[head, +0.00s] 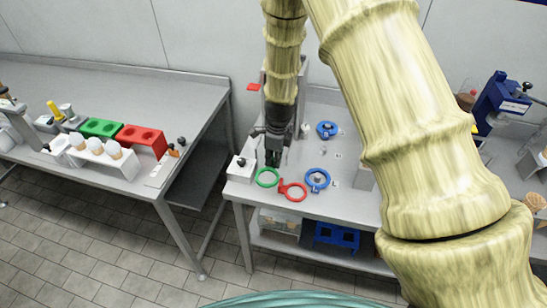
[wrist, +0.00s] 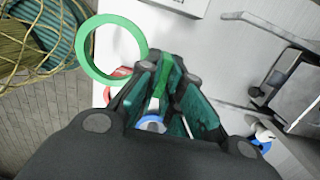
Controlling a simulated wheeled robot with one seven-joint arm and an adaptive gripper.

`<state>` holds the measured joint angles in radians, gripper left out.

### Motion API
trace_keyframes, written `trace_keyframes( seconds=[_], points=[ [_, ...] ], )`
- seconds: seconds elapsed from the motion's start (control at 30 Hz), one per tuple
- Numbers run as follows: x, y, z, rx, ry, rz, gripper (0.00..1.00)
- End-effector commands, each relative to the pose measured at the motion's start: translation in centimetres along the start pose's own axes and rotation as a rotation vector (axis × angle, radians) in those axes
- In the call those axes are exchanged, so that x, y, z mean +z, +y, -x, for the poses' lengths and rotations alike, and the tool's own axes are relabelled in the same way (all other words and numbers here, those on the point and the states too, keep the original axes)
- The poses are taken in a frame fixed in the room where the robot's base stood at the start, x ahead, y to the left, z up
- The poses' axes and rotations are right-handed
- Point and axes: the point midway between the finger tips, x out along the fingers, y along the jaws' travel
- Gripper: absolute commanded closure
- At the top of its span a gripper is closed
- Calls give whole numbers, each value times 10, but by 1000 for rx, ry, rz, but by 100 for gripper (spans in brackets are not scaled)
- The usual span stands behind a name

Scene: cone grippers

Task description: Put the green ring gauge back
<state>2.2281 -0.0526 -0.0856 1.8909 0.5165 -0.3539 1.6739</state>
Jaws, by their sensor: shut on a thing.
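The green ring gauge (head: 266,187) is at the front left of the middle table in the head view. In the wrist view the ring (wrist: 138,35) extends to the upper left of the fingertips, and its green handle lies between the fingers. My gripper (head: 273,162) points down and is shut on that handle; its fingers also show in the wrist view (wrist: 165,62). I cannot tell whether the ring touches the table or hangs just above it. The fingers hide part of the handle.
A red ring gauge (head: 293,199) lies close to the right of the green one. Blue ring gauges lie to the right (head: 316,187) and farther back (head: 326,136). A white block (head: 241,170) stands just left.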

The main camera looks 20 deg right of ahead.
Motion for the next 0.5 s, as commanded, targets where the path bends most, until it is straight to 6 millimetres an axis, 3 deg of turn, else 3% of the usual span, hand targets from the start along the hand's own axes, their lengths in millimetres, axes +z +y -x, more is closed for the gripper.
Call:
trace_keyframes(
  seconds=[0.5],
  points=[
    [-1,0,-9,0,0,0,100]
  ],
)
